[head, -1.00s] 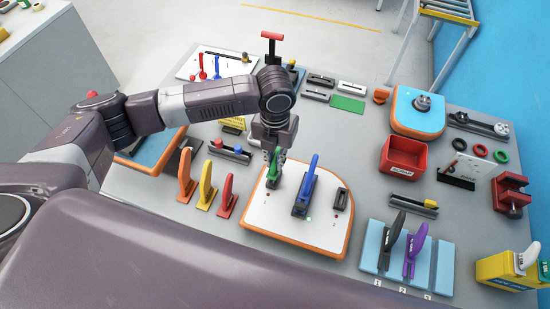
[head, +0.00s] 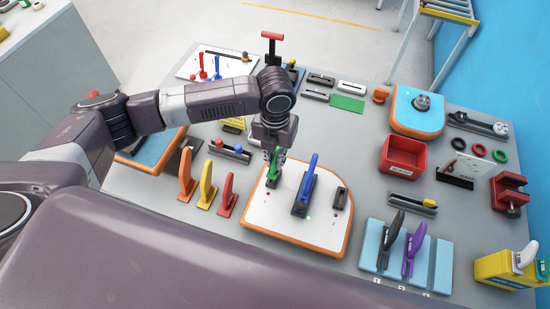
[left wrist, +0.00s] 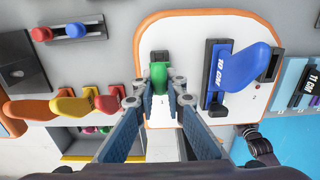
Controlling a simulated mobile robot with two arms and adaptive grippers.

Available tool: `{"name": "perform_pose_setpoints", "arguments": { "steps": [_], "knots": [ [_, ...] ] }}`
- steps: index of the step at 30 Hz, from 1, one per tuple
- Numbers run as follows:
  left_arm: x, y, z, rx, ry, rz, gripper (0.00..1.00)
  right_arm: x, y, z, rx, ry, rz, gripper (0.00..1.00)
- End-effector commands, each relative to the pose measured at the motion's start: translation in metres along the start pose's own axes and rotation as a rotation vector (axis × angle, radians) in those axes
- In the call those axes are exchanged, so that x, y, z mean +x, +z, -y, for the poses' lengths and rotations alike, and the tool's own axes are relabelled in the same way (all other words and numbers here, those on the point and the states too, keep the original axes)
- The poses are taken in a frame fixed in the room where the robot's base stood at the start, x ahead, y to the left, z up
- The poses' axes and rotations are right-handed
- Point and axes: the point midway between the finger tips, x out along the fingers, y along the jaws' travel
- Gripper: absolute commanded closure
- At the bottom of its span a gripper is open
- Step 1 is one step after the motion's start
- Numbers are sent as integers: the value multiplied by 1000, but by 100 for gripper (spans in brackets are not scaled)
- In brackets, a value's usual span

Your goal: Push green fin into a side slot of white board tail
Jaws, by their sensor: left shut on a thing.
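The white board tail (head: 290,229) with an orange rim lies on the bench. The blue fin (head: 307,183) stands in its middle slot. The side slot on the right (head: 341,199) is empty. My left gripper (head: 274,160) is over the left side slot, shut on the green fin (head: 274,175). In the left wrist view the green fin (left wrist: 159,74) is between the fingertips, over or in the dark slot piece (left wrist: 159,56) near the mark 1. The fingers hide its lower part, so I cannot tell how deep it sits. My right gripper does not show clearly.
Orange (head: 186,177), yellow (head: 207,186) and red (head: 227,194) fins stand left of the board. A blue rack (head: 373,259) with black and purple fins is at the right. A red bin (head: 403,155) stands behind it.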

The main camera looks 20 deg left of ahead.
Motion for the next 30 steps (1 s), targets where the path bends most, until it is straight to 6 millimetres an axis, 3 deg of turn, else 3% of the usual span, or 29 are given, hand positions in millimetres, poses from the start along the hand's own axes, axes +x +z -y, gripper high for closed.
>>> {"name": "perform_pose_setpoints", "arguments": {
  "steps": [30],
  "knots": [
    [24,0,0,0,0,0,100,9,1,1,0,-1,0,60]
  ]
}}
